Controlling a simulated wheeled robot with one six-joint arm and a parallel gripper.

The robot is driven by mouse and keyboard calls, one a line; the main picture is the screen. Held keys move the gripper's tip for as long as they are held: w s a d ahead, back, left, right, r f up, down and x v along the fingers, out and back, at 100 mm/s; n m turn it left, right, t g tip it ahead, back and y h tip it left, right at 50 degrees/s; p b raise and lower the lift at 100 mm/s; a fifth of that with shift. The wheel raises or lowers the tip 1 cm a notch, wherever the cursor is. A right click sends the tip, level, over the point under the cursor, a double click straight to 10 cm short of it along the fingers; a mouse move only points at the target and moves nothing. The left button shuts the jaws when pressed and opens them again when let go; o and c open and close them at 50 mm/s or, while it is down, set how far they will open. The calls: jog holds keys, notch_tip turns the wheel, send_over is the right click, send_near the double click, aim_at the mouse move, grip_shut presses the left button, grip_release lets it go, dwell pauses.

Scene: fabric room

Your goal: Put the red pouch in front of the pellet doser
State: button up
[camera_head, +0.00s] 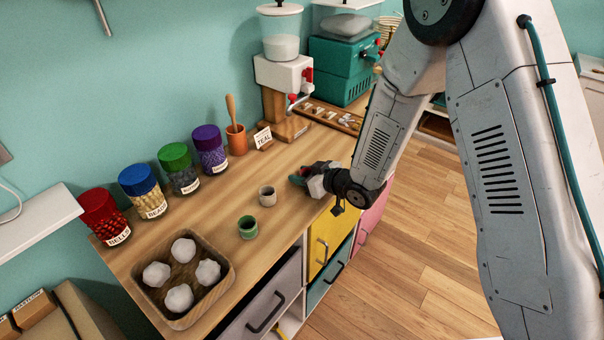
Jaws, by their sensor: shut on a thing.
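My gripper (303,179) is low over the right part of the wooden counter, near its front edge. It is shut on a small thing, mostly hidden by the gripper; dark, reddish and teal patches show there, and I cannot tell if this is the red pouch. No red pouch shows clearly elsewhere. At the back of the counter stands a white dispenser (283,75) with a clear hopper of white contents, on a wooden stand. Behind it is a teal machine (340,72) with a clear hopper. I cannot tell for certain which is the pellet doser.
The wooden counter (215,210) holds a grey cup (267,196), a green cup (248,227), a tray (228,283) of white lumps, several lidded jars (143,190), an orange pot (237,140) and a card (263,138). Some bare wood lies between the cups and the dispenser.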

jog(key=o, duration=0.9)
jog(key=shift+o, duration=0.2)
jog(key=v, duration=0.7)
jog(key=shift+s+d+r, duration=0.15)
jog(key=shift+s+d, duration=0.05)
jog(key=shift+s, duration=0.1)
jog(key=shift+w+d+r, duration=0.1)
jog(key=shift+r, duration=0.05)
jog(key=s+d+r+m+g+h, duration=0.1)
jog(key=s+d+r+m+h, duration=0.15)
jog(key=d+r+h, duration=0.45)
jog(key=s+d+r+m+h, duration=0.2)
jog(key=d+r+m+h, duration=0.1)
jog(key=d+r, duration=0.6)
jog(key=s+d+r+m+g+h, duration=0.1)
jog(key=s+d+r+m+g, duration=0.1)
jog(key=s, duration=0.9)
jog(key=d+r+g, duration=0.1)
jog(key=d+r, duration=0.1)
jog(key=d, duration=0.1)
jog(key=shift+s+r, duration=0.35)
jog(key=shift+r, duration=0.05)
jog(key=shift+o, duration=0.5)
jog(key=s+r+m+g, duration=0.2)
jog(key=s+r+g, duration=0.1)
jog(key=s, duration=1.2)
jog(key=shift+a+r+g+y, duration=0.25)
jog(key=shift+g+y, duration=0.15)
jog(key=shift+g, duration=0.1)
